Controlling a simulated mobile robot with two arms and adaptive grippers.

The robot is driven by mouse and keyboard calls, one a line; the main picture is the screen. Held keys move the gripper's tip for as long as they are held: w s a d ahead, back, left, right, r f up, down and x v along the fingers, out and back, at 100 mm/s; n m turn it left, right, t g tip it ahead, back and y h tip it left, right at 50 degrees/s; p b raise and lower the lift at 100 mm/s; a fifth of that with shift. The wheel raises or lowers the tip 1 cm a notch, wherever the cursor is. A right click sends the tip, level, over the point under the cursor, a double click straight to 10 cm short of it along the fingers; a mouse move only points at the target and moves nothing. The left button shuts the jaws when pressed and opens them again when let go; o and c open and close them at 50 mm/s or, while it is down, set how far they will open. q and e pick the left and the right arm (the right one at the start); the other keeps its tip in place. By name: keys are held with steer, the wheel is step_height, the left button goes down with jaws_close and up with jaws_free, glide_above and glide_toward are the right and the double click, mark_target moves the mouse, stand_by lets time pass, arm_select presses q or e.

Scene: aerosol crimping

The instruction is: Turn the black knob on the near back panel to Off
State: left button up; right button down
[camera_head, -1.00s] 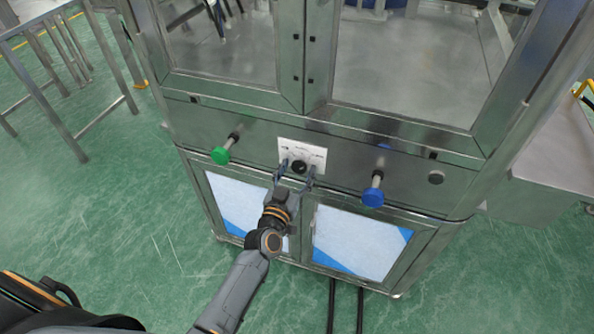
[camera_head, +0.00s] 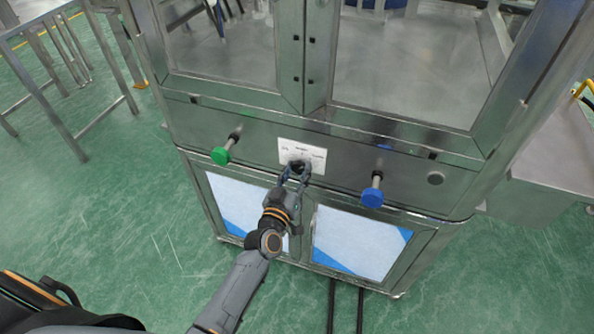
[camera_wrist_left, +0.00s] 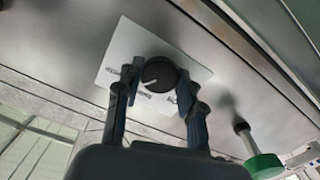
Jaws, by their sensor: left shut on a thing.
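The black knob (camera_wrist_left: 158,76) sits on a white label plate (camera_wrist_left: 118,62) on the steel panel. In the left wrist view its white pointer line points toward the lower left, and the label's words are too small to read surely. My left gripper (camera_wrist_left: 156,88) has one finger on each side of the knob and is shut on it. In the head view the left gripper (camera_head: 297,168) reaches up to the white plate (camera_head: 303,153) and its fingers mostly hide the knob. My right gripper is not in view.
A green knob (camera_head: 221,156) sticks out on a stem left of the plate, also in the left wrist view (camera_wrist_left: 263,165). A blue knob (camera_head: 372,198) sticks out to the right. Cabinet doors (camera_head: 362,240) lie below; open green floor (camera_head: 120,220) is at left.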

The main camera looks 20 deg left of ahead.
arm_select(q)
steer(key=n, duration=0.4)
steer(key=shift+n, duration=0.3)
steer(key=n, duration=0.3)
steer(key=shift+n, duration=0.4)
steer(key=n+b, duration=0.1)
steer(key=n, duration=0.7)
steer(key=shift+n+b, duration=0.3)
steer(key=shift+n, duration=0.3)
steer(key=o, duration=1.2)
steer(key=shift+s+f, duration=0.1)
